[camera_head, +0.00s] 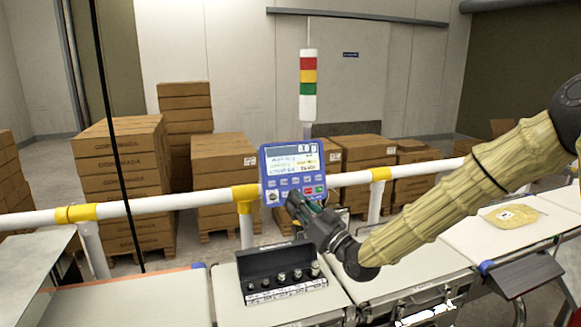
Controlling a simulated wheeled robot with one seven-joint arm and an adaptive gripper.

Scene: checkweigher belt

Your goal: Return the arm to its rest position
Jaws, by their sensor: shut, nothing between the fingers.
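My arm, in a tan ribbed sleeve, reaches in from the right edge of the head view. My gripper (297,200) is at its end, dark and shut, with nothing seen between the fingers. Its tips are in front of the lower part of the blue control panel (291,160), close to its buttons. I cannot tell whether they touch it. The panel has a lit screen above rows of buttons, and the gripper hides a little of its lower edge.
A black case of weights (265,277) stands open on the belt below my gripper. A white and yellow rail (150,205) runs behind the belt. A yellowish bag (510,215) lies on the belt at right. A signal light tower (308,85) and stacked cartons (120,170) stand behind.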

